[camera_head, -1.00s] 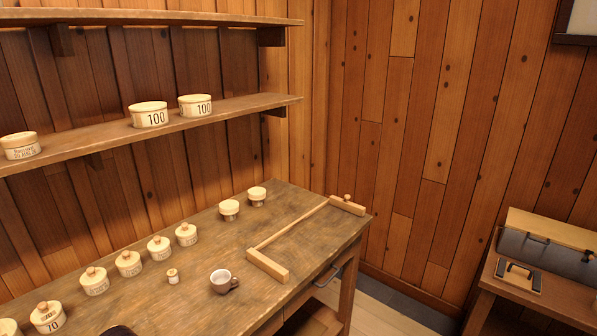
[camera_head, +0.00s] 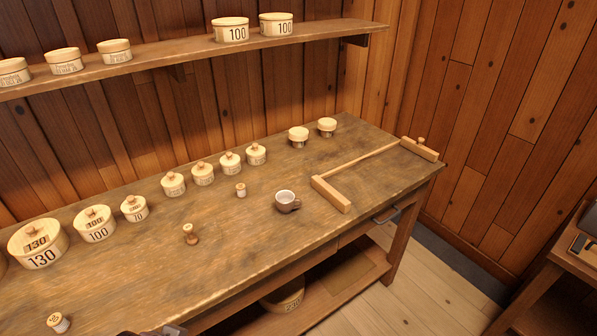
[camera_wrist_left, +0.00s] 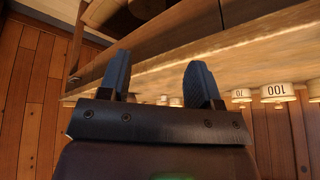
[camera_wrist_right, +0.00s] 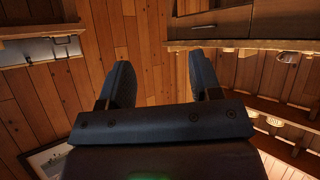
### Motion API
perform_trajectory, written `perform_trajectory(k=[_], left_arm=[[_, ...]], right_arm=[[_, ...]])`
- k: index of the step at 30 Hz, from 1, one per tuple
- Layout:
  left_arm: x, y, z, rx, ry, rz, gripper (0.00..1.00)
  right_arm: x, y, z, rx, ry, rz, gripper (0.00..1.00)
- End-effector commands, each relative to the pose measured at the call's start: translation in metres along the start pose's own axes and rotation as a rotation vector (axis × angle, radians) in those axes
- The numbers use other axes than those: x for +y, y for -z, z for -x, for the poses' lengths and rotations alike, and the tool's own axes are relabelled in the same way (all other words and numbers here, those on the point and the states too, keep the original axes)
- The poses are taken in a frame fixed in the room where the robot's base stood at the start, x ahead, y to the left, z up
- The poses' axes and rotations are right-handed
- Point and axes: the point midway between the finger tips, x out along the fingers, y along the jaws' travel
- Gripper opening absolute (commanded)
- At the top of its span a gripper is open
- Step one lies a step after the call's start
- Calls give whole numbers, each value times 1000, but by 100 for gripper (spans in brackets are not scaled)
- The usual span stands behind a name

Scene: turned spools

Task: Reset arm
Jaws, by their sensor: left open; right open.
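My left gripper (camera_wrist_left: 158,75) shows in the left wrist view with its two dark fingers apart and nothing between them. The bench edge and jars lie beyond it, apart from the fingers. My right gripper (camera_wrist_right: 160,78) shows in the right wrist view, also open and empty, with plank wall behind it. In the head view a dark shape at the bottom edge is too cut off to tell which part of me it is. Turned spools stand on the workbench (camera_head: 250,245): one in the middle (camera_head: 190,234), a paler one (camera_head: 241,190) behind it, and one (camera_head: 58,322) at the bottom left.
A row of numbered round boxes, such as the 130 box (camera_head: 38,243), lines the bench's back. A cup (camera_head: 287,200) and a wooden bar frame (camera_head: 331,194) stand to the right. A shelf (camera_head: 190,52) with boxes hangs above. Floor (camera_head: 415,285) is clear at the right.

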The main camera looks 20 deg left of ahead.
Motion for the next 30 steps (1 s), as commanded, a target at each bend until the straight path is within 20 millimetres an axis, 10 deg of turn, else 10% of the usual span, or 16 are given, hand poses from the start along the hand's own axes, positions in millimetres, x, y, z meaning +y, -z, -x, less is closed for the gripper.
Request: perform_trajectory(k=[18, 30], left_arm=[[16, -24, -163, 431, -24, -31, 58], [19, -32, -184, 538, -31, -36, 58]], right_arm=[[-10, -73, -39, -48, 11, 4, 58], [-12, -79, -42, -49, 13, 4, 58]])
